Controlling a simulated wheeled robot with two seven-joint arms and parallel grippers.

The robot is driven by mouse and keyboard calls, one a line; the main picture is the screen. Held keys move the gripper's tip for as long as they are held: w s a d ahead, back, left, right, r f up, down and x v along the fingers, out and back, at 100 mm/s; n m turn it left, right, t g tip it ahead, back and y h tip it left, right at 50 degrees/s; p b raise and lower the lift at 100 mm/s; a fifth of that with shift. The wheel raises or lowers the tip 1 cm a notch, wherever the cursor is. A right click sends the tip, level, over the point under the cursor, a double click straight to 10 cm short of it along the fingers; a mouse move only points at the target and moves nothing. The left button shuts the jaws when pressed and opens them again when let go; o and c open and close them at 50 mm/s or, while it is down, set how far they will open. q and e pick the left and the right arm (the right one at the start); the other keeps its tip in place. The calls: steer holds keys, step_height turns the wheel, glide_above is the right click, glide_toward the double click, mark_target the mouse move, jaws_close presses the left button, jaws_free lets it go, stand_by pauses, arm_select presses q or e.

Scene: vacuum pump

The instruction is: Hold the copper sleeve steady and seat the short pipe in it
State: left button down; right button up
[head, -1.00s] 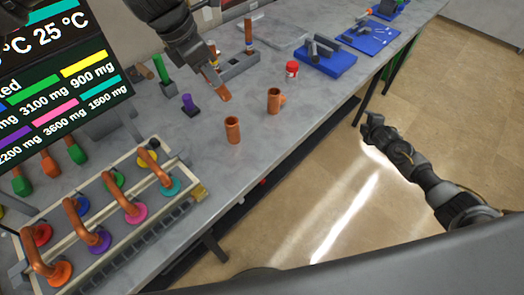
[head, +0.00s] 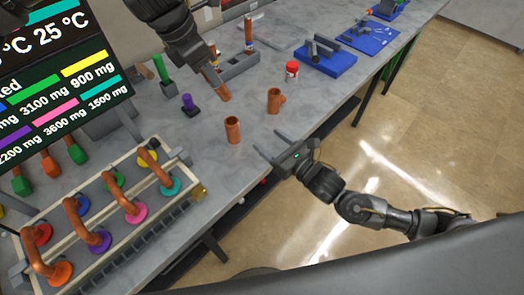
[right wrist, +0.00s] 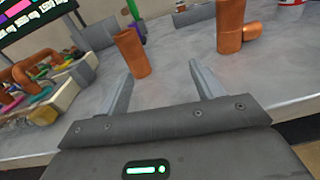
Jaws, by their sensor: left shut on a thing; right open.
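The copper sleeve (head: 233,131) stands upright and open-topped on the grey table; it also shows in the right wrist view (right wrist: 132,53). My left gripper (head: 211,67) is shut on a short copper pipe (head: 221,90), tilted and held above the table behind the sleeve, apart from it. My right gripper (head: 267,141) is open and empty at the table's front edge, to the right of the sleeve and not touching it. In the right wrist view its two fingers (right wrist: 160,70) point towards the sleeve, which stands beyond them nearer the left finger.
A copper tee (head: 274,101) stands right of the sleeve. A red-capped jar (head: 291,69), a purple piece (head: 189,104) and a grey block holder (head: 240,66) are behind. A rack of copper bends (head: 180,153) fills the left. The table is clear around the sleeve.

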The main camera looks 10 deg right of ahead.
mark_target(238, 133)
steer(key=shift+n+y, duration=0.5)
steer(key=shift+n, duration=0.2)
steer(key=s+a, duration=0.3)
steer(key=shift+s+a+r, duration=0.1)
steer(key=shift+r, duration=0.25)
steer(key=x, duration=1.2)
